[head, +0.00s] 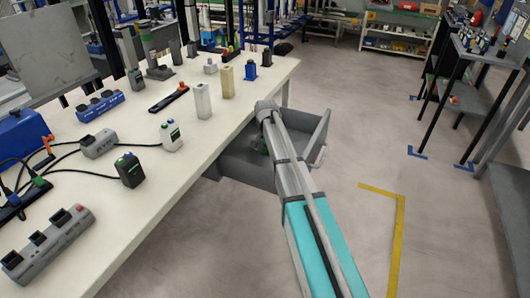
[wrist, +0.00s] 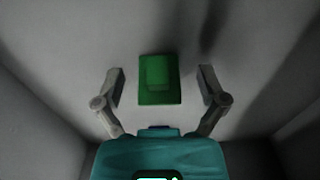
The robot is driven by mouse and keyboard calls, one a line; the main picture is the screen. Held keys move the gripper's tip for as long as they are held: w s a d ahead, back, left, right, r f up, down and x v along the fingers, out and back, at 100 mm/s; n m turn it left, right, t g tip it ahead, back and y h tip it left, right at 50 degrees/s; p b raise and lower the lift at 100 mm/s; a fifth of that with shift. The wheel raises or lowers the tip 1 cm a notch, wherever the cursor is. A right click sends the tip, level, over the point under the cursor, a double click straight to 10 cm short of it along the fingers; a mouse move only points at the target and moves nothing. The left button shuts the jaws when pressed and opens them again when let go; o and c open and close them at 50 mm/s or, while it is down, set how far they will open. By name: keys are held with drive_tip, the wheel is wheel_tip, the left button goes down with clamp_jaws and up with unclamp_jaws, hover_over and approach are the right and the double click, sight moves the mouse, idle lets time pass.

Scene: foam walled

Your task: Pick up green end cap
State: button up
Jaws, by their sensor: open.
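The green end cap (wrist: 159,80) lies on the grey floor of an open grey drawer (wrist: 70,40), seen in the wrist view. It looks like a green rectangle with a smaller raised block on it. My gripper (wrist: 161,83) is open above it, one finger to the left of the cap and one to the right, with gaps on both sides. In the head view the open drawer (head: 317,133) hangs at the table's right side.
The drawer's walls stand close around my gripper. The white table (head: 190,182) to the left carries chargers, cables, a blue case (head: 22,135) and several small blocks. A dark shelf (head: 455,95) stands at the right. The floor between is open, with a yellow line (head: 400,235).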

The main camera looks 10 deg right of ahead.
idle(0.4)
drive_tip(key=c, duration=1)
drive_tip(key=shift+r, duration=0.15)
wheel_tip(320, 180, up, 3)
drive_tip(key=p, duration=0.2)
drive_tip(key=shift+f+p, duration=0.2)
drive_tip(key=shift+p, duration=0.2)
drive_tip(key=s+r+p, duration=0.3)
drive_tip(key=s, duration=0.1)
drive_tip(key=s+d+r+p, duration=0.1)
drive_tip(key=s+r+p, duration=0.2)
drive_tip(key=s, duration=0.2)
drive_tip(key=s+r+p, duration=0.4)
drive_tip(key=s, duration=0.1)
drive_tip(key=shift+d+r, duration=0.1)
drive_tip(key=shift+d, duration=0.05)
